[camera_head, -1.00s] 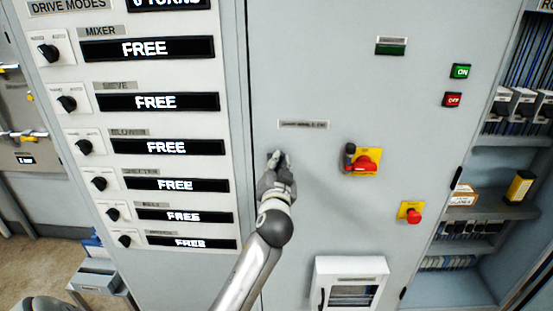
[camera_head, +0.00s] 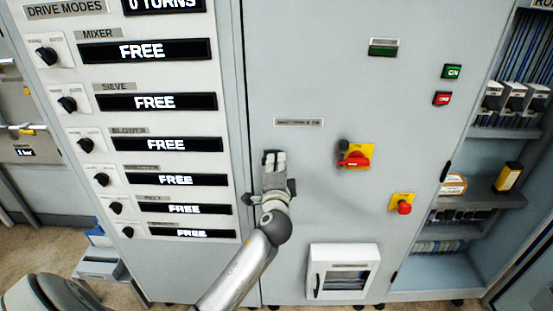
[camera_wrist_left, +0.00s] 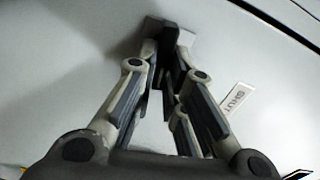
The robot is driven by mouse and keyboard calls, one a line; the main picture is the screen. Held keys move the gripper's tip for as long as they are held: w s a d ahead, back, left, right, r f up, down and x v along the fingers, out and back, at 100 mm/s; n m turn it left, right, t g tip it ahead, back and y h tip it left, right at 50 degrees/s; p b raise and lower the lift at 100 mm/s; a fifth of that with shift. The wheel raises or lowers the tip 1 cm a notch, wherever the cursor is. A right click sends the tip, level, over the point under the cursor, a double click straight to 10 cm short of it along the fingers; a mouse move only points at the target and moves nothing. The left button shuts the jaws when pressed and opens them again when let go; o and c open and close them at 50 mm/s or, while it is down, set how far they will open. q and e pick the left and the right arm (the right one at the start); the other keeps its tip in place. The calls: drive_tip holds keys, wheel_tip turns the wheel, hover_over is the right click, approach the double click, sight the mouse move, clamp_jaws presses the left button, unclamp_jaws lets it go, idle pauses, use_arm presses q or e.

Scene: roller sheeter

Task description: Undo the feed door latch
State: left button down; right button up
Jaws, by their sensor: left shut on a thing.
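My left gripper (camera_head: 273,157) is at the grey cabinet door (camera_head: 320,200), below a small label plate (camera_head: 298,122). It also shows in the left wrist view (camera_wrist_left: 168,42), with its fingers closed together on a small dark latch (camera_wrist_left: 172,50) at the door face. The fingers hide most of the latch, so how far it is turned cannot be told. A label reading SHUT (camera_wrist_left: 237,97) is on the door to the right of the fingers in the left wrist view. My right gripper is not in view.
A red rotary switch on a yellow plate (camera_head: 355,156) and a red emergency button (camera_head: 404,207) are right of the gripper. A white box (camera_head: 343,271) sticks out below. A panel of knobs and FREE displays (camera_head: 165,144) stands left. Open shelves (camera_head: 480,202) are at the right.

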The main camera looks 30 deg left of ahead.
use_arm(q)
drive_tip(key=shift+r+m+p, duration=0.1)
drive_tip(key=shift+m+p, duration=0.25)
drive_tip(key=shift+m, duration=0.45)
drive_tip(key=c, duration=1.5)
unclamp_jaws()
drive_tip(key=shift+a+f, duration=0.1)
drive_tip(key=shift+f, duration=0.1)
drive_tip(key=shift+w, duration=0.1)
drive_tip(key=v, duration=1.2)
